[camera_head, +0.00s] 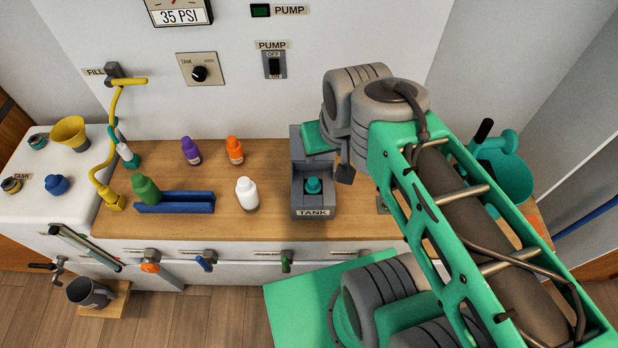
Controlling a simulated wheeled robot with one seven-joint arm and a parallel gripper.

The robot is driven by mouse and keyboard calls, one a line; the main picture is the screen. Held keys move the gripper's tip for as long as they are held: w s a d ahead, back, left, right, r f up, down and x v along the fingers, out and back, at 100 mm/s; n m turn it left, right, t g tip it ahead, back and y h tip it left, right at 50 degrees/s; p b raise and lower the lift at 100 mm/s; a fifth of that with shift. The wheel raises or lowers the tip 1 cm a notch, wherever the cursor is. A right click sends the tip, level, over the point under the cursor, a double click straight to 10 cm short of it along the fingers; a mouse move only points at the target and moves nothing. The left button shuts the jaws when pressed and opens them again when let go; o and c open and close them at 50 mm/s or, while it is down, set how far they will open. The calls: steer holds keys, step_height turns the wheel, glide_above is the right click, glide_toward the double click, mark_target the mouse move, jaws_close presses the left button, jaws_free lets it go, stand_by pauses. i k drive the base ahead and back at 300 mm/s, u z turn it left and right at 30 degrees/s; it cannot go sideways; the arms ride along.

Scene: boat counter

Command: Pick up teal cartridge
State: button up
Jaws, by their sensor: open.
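A small teal cartridge (313,187) stands upright in the recess of a grey holder (314,213) labelled TANK, on the wooden counter. Its teal top shows; its lower part is hidden in the holder. My gripper (344,172) is above and just right of the cartridge, near the holder's right side, and is apart from the cartridge. It is open and empty; one dark finger shows clearly, and the rest is mostly hidden by my wrist.
White (247,194), orange (235,150) and purple (191,151) bottles stand left of the holder. A green bottle (145,189) is by a blue rail (175,202). A teal bucket (510,178) is at right. The wall is close behind.

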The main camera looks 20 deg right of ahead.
mark_target(313, 187)
steer(key=z, duration=0.7)
steer(key=k, duration=1.2)
steer(key=u, duration=1.3)
steer(key=i, duration=0.45)
